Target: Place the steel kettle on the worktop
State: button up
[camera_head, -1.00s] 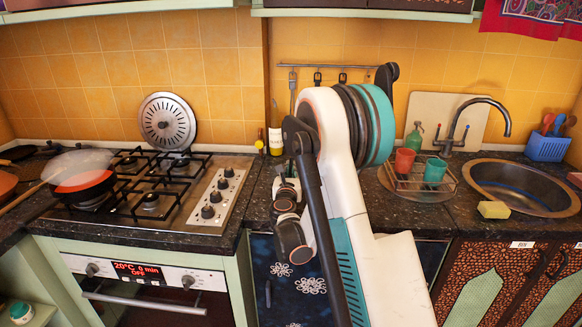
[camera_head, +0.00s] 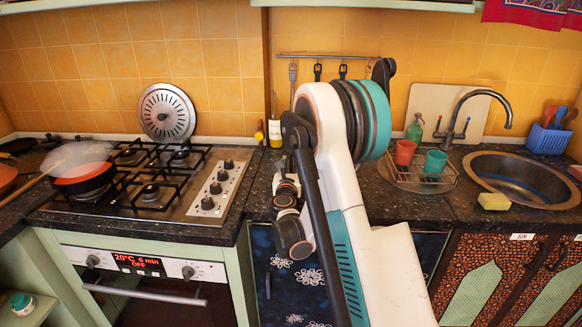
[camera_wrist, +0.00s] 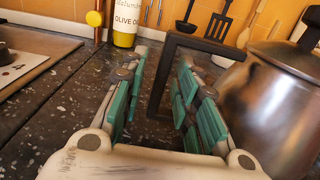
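The steel kettle (camera_wrist: 275,105) stands on the dark speckled worktop (camera_wrist: 55,110) at the right of the wrist view, with a dark knob on its lid. Its black angular handle (camera_wrist: 160,75) reaches left between the fingers of my gripper (camera_wrist: 160,95). My gripper is open, with teal-padded fingers on both sides of the handle and a visible gap around it. In the head view my arm hides the kettle and the fingers. The worktop (camera_head: 405,205) also shows there.
An olive oil bottle (camera_wrist: 126,22) stands just beyond the fingers. The hob (camera_head: 185,200) with a pan (camera_head: 83,178) is on the left. A dish rack (camera_head: 420,180) with cups, a yellow sponge (camera_head: 494,201) and the sink (camera_head: 525,178) are on the right. Utensils hang behind.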

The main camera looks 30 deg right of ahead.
jog(key=v, duration=1)
jog(key=shift+a+p, duration=0.1)
jog(key=shift+p, duration=0.2)
jog(key=shift+b+v, duration=0.6)
jog(key=shift+v, duration=0.25)
jog(key=s+a+r+m+g+y, duration=0.3)
jog(key=s+r+m, duration=0.55)
jog(key=m, duration=0.65)
jog(key=s+a+f+m+g+y, duration=0.1)
jog(key=s+a+m+g+y, duration=0.1)
jog(key=s+a+m, duration=0.5)
jog(key=s+a+f+m+g+y, duration=0.1)
jog(key=s+a+m+g+y, duration=0.2)
jog(key=s, duration=1.2)
jog(key=a+m+y, duration=0.2)
jog(key=a+m, duration=0.2)
jog(key=shift+s+a+f, duration=0.3)
jog(key=shift+s+f, duration=0.05)
